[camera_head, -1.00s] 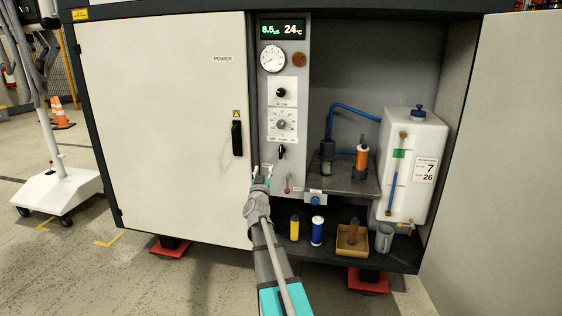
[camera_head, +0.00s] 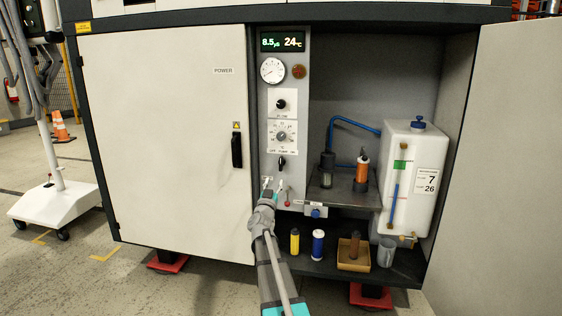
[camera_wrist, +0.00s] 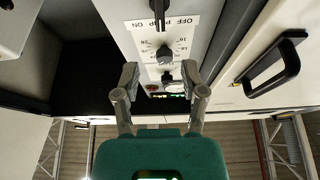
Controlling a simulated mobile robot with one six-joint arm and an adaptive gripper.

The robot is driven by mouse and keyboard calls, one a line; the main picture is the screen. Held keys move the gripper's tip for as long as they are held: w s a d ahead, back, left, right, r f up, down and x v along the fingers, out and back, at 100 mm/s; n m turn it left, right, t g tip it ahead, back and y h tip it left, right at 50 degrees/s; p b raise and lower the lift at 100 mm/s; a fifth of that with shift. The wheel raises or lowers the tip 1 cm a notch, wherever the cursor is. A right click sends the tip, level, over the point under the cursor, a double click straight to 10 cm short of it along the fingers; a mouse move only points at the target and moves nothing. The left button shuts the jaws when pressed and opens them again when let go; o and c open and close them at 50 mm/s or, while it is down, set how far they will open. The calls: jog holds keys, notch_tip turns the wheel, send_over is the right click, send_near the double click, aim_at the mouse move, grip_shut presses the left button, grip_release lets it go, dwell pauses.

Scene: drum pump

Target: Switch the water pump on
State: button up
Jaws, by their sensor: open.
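The pump switch is a black rotary knob (camera_head: 281,163) on the grey control panel, below a white label reading OFF, PUMP, ON. Its handle stands about upright, toward the middle of the label. In the wrist view the knob (camera_wrist: 157,8) is at the top edge, partly cut off, beside its label (camera_wrist: 175,22). My gripper (camera_head: 273,184) is open and empty, just below and slightly left of the knob, apart from it. In the wrist view the gripper's two fingers (camera_wrist: 160,80) are spread, with dials behind them.
A red-tipped lever (camera_head: 287,201) is close right of my gripper. The white cabinet door with its black handle (camera_head: 237,150) is on the left. A shelf with bottles (camera_head: 360,170) and a white tank (camera_head: 408,180) are on the right. An open door panel (camera_head: 495,180) stands far right.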

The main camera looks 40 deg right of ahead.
aim_at(281, 162)
jog(key=p+x, duration=0.4)
jog(key=x, duration=0.8)
jog(key=shift+w+d+r+p, duration=0.15)
jog(key=shift+d+p, duration=0.1)
jog(key=shift+p, duration=0.05)
grip_shut()
